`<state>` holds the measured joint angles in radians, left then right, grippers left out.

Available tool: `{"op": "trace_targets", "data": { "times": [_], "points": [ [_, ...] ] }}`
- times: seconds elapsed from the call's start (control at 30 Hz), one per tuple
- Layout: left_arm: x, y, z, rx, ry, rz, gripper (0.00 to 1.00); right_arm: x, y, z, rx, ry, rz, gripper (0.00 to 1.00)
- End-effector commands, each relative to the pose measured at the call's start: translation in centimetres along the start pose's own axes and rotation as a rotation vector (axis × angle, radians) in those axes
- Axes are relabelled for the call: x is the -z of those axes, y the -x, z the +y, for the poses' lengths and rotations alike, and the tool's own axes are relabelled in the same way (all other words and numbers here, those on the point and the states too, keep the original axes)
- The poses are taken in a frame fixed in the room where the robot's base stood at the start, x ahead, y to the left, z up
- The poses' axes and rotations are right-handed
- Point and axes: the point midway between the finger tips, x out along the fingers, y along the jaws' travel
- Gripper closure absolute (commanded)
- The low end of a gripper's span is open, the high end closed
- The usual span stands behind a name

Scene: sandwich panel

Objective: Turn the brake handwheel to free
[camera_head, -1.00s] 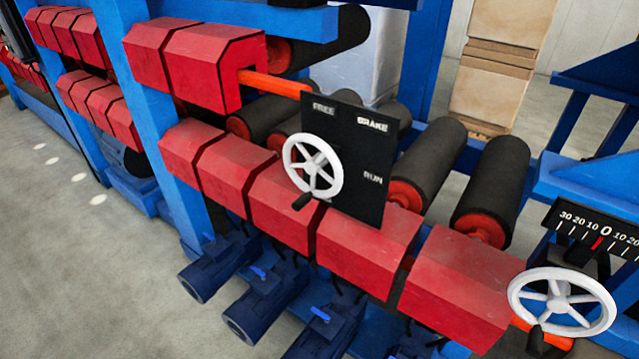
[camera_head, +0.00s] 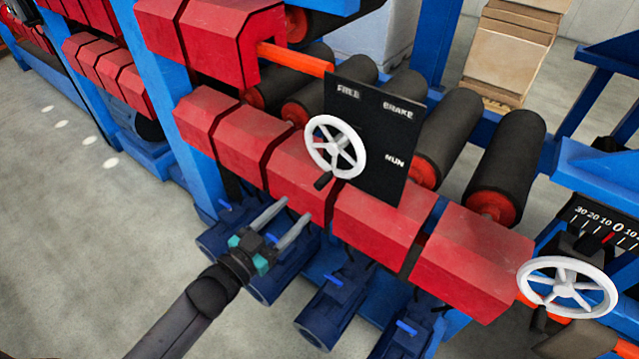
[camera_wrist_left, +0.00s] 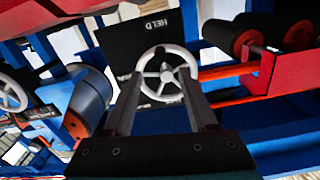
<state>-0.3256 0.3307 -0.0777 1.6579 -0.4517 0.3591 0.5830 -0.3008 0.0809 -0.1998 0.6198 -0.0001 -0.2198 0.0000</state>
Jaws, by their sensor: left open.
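The white brake handwheel (camera_head: 335,146) is mounted on a black panel (camera_head: 373,160) lettered FREE at upper left, BRAKE at upper right and RUN at right. Its dark handle (camera_head: 323,181) points to the lower left. My left gripper (camera_head: 293,212) is open and empty, below and left of the wheel, apart from it. In the left wrist view the handwheel (camera_wrist_left: 166,76) shows beyond and between the two open fingers (camera_wrist_left: 160,85), in front of the black panel (camera_wrist_left: 117,47). A label there is hard to read. My right gripper is not seen.
A second white handwheel (camera_head: 566,288) with a numbered scale (camera_head: 607,228) stands at the right. Red blocks (camera_head: 378,225) run below the panel, with blue motors (camera_head: 335,300) under them. Dark rollers (camera_head: 500,165) lie behind. Open floor (camera_head: 70,250) is at the left.

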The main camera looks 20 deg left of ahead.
Motion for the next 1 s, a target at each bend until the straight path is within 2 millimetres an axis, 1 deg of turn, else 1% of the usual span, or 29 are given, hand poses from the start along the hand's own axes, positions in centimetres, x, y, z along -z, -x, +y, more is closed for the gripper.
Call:
{"op": "trace_targets", "data": {
  "times": [0.03, 0.3, 0.5, 0.7, 1.0],
  "points": [
    [0.1, -1.0, 0.0, 0.001, 0.000, 0.003, 0.42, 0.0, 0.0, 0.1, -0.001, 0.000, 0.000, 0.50],
    [0.0, -5.5, 0.0, 0.001, 0.000, 0.001, 0.42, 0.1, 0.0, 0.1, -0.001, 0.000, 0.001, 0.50],
    [0.0, -8.2, 0.0, 0.001, 0.001, 0.000, 0.42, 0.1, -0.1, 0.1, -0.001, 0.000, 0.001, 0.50],
    [-0.1, -9.6, 0.0, 0.000, -0.001, -0.002, 0.42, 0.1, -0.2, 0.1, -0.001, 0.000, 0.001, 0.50],
    [-0.1, -9.9, 0.0, 0.000, 0.000, -0.002, 0.42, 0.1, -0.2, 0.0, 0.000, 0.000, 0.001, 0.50]
  ]
}}
